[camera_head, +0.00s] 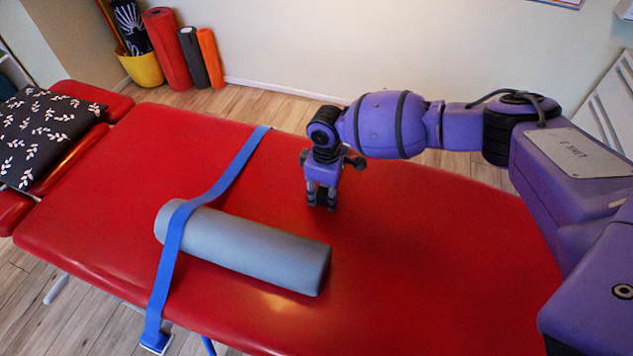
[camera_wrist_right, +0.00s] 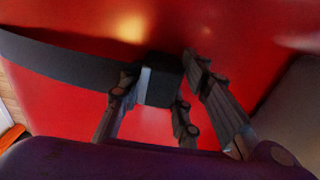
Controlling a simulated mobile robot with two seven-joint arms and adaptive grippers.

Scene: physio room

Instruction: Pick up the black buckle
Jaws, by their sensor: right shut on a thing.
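My right gripper (camera_head: 320,204) points down at the red treatment table, and its fingers are close together. In the right wrist view its fingers (camera_wrist_right: 157,88) stand on both sides of the black buckle (camera_wrist_right: 162,82), shut on it. The buckle is a dark block with a lighter edge on its left side. A dark strap (camera_wrist_right: 65,58) runs from it to the left edge of that view. In the head view the buckle cannot be made out at the fingertips. I cannot tell whether the buckle touches the table. My left gripper is not in view.
A grey foam roll (camera_head: 250,248) lies on the red table (camera_head: 430,250), left of and nearer than the gripper. A blue strap (camera_head: 222,180) crosses the table and the roll's left end. A patterned dark pillow (camera_head: 45,130) lies far left. The table's right part is bare.

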